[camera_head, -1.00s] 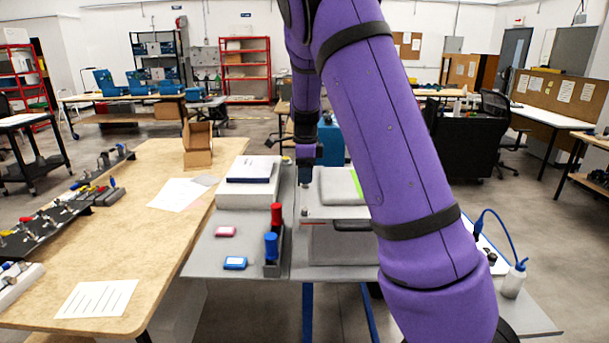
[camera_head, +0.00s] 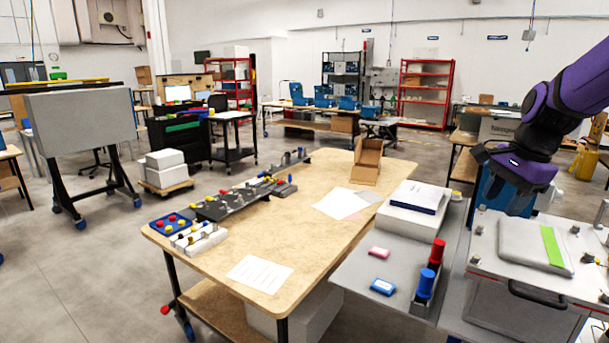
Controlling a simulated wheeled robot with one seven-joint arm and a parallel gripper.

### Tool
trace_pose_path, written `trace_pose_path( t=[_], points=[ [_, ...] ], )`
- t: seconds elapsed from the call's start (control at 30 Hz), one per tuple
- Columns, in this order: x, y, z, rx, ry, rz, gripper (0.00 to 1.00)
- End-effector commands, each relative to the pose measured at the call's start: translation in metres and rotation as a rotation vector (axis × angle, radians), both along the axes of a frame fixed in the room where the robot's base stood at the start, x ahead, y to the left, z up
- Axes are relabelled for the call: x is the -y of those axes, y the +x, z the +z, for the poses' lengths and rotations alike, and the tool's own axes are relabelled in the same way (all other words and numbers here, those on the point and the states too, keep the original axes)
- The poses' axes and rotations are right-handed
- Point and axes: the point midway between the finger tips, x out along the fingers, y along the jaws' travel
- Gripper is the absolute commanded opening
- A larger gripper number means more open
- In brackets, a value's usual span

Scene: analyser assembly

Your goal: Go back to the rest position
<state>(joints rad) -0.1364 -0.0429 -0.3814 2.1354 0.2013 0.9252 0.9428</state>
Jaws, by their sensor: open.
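My purple arm comes in from the right edge, and its end with my gripper (camera_head: 517,168) shows at the right, above the back of the grey bench. The fingertips are hard to make out against the dark and blue things behind. I see nothing held. The gripper is apart from the bench top and from the grey flat case (camera_head: 522,244) with a green strip, which lies on a light plate with small knobs.
A wooden table (camera_head: 290,240) holds an open cardboard box (camera_head: 367,160), paper sheets and a dark fixture rail (camera_head: 235,202). The grey bench (camera_head: 362,262) carries a white box with a booklet (camera_head: 416,197), and red (camera_head: 437,251) and blue (camera_head: 425,284) bottles. Open floor lies at left.

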Motion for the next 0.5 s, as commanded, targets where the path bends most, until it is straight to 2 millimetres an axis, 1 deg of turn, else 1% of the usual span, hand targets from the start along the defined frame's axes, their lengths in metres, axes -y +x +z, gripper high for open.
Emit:
trace_pose_path(
  t=[0.03, 0.2, 0.4, 0.5],
  points=[
    [-0.006, -0.014, 0.009, 0.031, -0.008, 0.070, 0.47],
    [-0.026, -0.058, 0.030, 0.119, -0.063, 0.324, 0.47],
    [-0.047, -0.112, 0.046, 0.218, -0.168, 0.615, 0.47],
    [-0.056, -0.138, 0.050, 0.261, -0.234, 0.758, 0.47]
  ],
)
